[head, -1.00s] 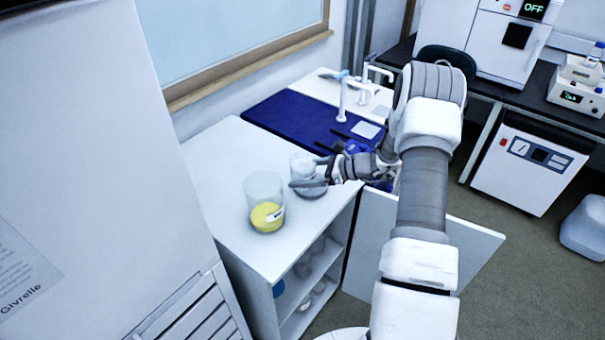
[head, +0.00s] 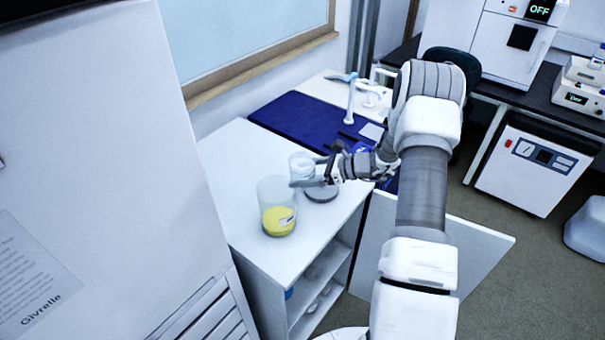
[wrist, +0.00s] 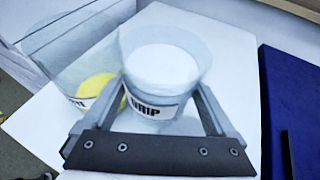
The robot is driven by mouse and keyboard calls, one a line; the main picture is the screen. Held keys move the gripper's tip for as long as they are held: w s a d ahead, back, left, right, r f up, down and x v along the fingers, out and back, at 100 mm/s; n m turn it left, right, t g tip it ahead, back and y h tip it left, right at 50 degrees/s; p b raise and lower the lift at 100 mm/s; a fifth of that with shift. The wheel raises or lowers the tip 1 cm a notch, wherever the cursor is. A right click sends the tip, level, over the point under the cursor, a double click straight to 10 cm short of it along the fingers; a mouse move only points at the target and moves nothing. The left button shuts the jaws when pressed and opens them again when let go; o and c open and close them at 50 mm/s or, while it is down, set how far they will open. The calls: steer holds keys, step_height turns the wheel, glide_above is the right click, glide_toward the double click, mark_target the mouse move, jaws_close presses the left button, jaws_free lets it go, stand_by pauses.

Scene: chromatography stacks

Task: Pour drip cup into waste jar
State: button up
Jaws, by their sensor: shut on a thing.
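The drip cup (head: 300,162) is a clear cup. In the wrist view the cup (wrist: 157,72) shows a "DRIP" label and white contents. The gripper's fingers (wrist: 162,98) flank the cup in the wrist view. The waste jar (head: 276,208) is a wider clear jar with yellow contents low inside. It stands on the white cabinet top, just left of and nearer than the cup. In the wrist view the jar (wrist: 68,62) is at left, its label partly hidden.
The white cabinet top (head: 235,160) is otherwise mostly clear. A blue mat (head: 295,118) lies beyond it, with a white stand (head: 351,100) behind. A tall white appliance (head: 100,130) rises close on the left. An open cabinet door (head: 430,250) sticks out at right.

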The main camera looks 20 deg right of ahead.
mark_target(291, 159)
steer(key=shift+n+t+h, duration=0.3)
steer(key=shift+n+h, duration=0.3)
steer(key=shift+a+r+p, duration=0.1)
steer(key=shift+r+p, duration=1.75)
steer(key=shift+r, duration=1.15)
steer(key=shift+s+a+r+n+h+p, duration=0.15)
steer(key=shift+a+r+n+h, duration=0.1)
steer(key=shift+r, duration=0.3)
steer(key=shift+s+a+r+n+h+p, duration=0.15)
steer(key=shift+r+n+h, duration=0.1)
steer(key=shift+r, duration=0.25)
steer(key=shift+s+a+t+b, duration=0.15)
steer(key=shift+t+b, duration=0.15)
steer(key=shift+b, duration=0.65)
steer(key=shift+s+a+r+n+h+b, duration=0.1)
steer(key=shift+a+r+n+h+b, duration=0.15)
steer(key=shift+n+h+b, duration=0.25)
steer(key=shift+d+f+n+t+h+b, duration=0.1)
steer(key=shift+f+n+t+h+b, duration=0.3)
steer(key=shift+b, duration=2.5)
steer(key=shift+r, duration=0.2)
steer(key=shift+f+n+h+b, duration=0.15)
steer(key=shift+n+h+b, duration=0.2)
steer(key=shift+b, duration=0.85)
steer(key=shift+b, duration=0.45)
